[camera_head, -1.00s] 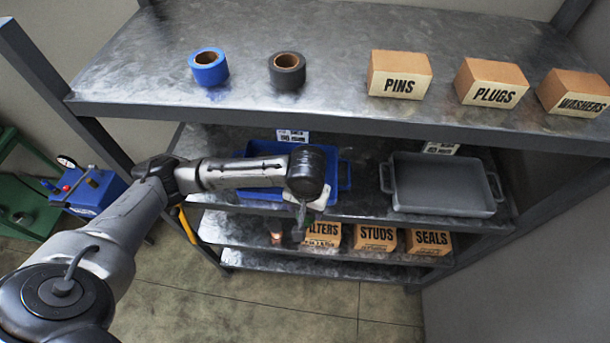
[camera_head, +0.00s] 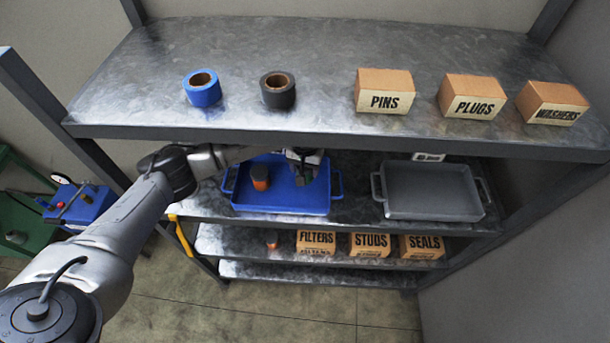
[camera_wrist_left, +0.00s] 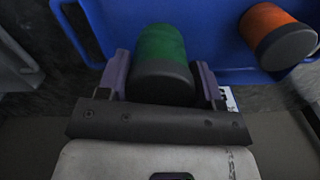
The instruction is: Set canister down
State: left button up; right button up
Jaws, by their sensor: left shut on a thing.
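My left gripper (camera_wrist_left: 160,85) is shut on a green canister (camera_wrist_left: 161,52) with a dark end, which lies between its two fingers in the left wrist view. In the head view this gripper (camera_head: 304,170) is over the right part of the blue tray (camera_head: 280,205) on the middle shelf, partly under the top shelf. The held canister is small and dark there, and I cannot tell whether it touches the tray floor. An orange canister (camera_head: 260,177) with a dark end stands in the tray, left of the gripper. It also shows in the left wrist view (camera_wrist_left: 277,36). My right gripper is not in view.
A grey tray (camera_head: 430,210) stands right of the blue one. The top shelf (camera_head: 230,45) overhangs and holds two tape rolls and the boxes PINS, PLUGS and WASHERS. The boxes FILTERS, STUDS and SEALS (camera_head: 421,245) stand on the shelf below.

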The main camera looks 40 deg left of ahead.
pick_arm(q)
jog(key=shift+f+p, duration=0.3)
jog(key=shift+f, duration=2.15)
jog(key=shift+f, duration=0.1)
jog(key=o, duration=1)
jog(key=shift+c, duration=0.2)
jog(key=shift+r+b, duration=0.5)
jog(key=shift+r, duration=3.4)
